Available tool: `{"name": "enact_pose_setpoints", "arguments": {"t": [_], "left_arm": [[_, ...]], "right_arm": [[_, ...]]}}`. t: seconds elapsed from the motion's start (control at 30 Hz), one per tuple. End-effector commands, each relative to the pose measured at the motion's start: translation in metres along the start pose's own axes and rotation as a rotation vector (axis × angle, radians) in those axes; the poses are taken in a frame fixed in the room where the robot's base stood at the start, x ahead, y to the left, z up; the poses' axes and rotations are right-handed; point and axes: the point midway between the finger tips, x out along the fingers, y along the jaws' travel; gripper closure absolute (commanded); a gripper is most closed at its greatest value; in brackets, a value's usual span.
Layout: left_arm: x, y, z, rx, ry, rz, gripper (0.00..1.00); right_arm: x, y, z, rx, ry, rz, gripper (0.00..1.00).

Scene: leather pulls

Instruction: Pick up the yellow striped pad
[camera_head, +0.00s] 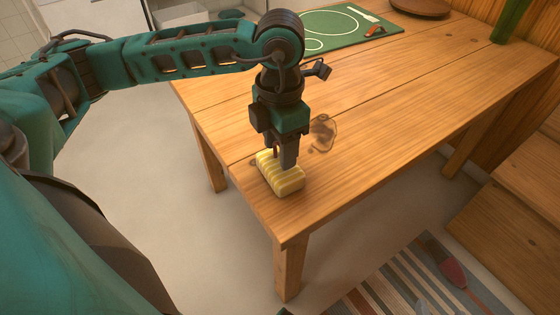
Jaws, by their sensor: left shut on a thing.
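The yellow striped pad (284,184) is a small block with pale ridges. It lies at the near left edge of the wooden table (400,110). My left gripper (287,164) points down from above and is shut on the pad. Its fingers hide part of the pad's upper middle. The pad appears to be at the table surface; I cannot tell whether there is a gap beneath it. My right gripper is not in view.
A green mat (335,28) with white outlines and a small red-and-dark item (376,31) are at the table's far end, near a round brown board (420,7). The table's middle is clear. A striped rug (400,285) lies on the floor.

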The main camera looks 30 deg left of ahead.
Motion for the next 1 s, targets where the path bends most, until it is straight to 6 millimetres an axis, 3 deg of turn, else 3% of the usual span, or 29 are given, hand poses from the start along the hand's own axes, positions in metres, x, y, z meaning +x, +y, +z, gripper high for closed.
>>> {"name": "enact_pose_setpoints", "arguments": {"t": [0.17, 0.37, 0.47, 0.8, 1.0], "left_arm": [[-0.004, 0.000, 0.000, 0.000, -0.002, 0.000, 0.96], [-0.026, 0.000, 0.001, -0.001, -0.004, 0.000, 0.96], [-0.047, 0.000, 0.001, -0.001, -0.005, 0.001, 0.96], [-0.146, 0.000, 0.001, 0.001, -0.006, 0.001, 0.96], [-0.186, 0.000, 0.001, 0.000, -0.003, 0.001, 0.96]], "right_arm": [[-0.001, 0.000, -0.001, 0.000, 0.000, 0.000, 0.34], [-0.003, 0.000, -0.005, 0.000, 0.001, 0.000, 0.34], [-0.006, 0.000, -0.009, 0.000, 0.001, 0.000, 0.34], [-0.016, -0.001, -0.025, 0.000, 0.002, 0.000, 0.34], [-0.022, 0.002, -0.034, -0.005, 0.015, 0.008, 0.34]]}}
